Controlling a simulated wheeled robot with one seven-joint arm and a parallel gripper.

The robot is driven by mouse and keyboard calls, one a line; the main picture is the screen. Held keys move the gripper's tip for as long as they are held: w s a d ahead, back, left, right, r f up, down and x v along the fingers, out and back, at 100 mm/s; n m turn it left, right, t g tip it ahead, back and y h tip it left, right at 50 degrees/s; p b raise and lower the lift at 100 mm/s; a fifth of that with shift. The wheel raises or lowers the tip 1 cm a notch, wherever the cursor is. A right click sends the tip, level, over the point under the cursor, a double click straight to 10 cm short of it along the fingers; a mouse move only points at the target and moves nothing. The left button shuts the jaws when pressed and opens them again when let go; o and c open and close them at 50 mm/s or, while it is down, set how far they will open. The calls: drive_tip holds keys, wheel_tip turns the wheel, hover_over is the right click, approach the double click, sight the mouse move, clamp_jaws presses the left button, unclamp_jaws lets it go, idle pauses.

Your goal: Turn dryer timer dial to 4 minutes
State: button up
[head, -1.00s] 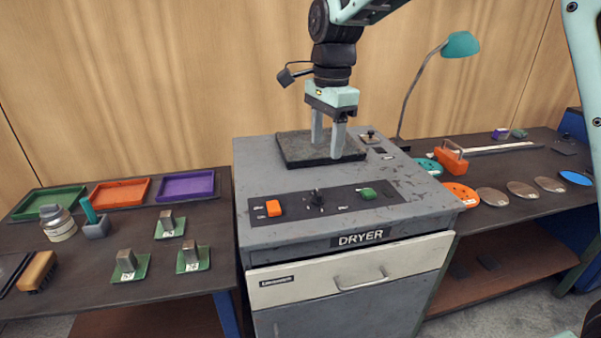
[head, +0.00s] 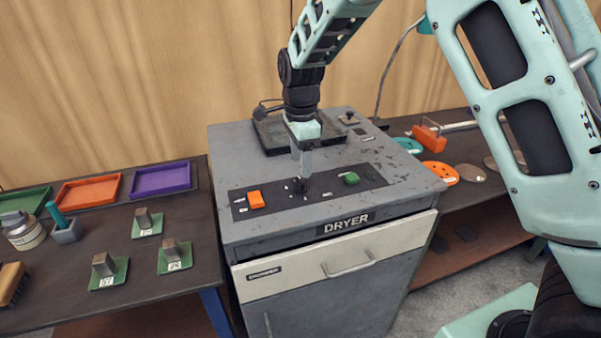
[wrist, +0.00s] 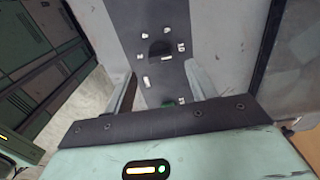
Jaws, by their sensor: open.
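The grey dryer (head: 285,225) stands in the middle, with a dark control panel on its top. The black timer dial (head: 300,186) sits mid-panel, between an orange switch (head: 256,200) and a green switch (head: 351,178). My gripper (head: 301,172) points down directly over the dial, its fingers partly hiding it in the head view. In the wrist view the dial (wrist: 160,48) lies ahead of and between the open fingers, with white marks around it. I cannot tell whether a finger touches the dial.
A dark square plate (head: 270,138) lies behind the panel on the dryer top. The left bench holds green, orange (head: 88,191) and purple (head: 161,180) trays and several metal blocks on green cards. The right bench holds several discs and an orange-handled block (head: 428,137).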

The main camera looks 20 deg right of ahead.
sight(301, 180)
drive_tip(key=shift+f, duration=2.55)
drive_tip(key=shift+p, duration=0.3)
drive_tip(key=c, duration=1)
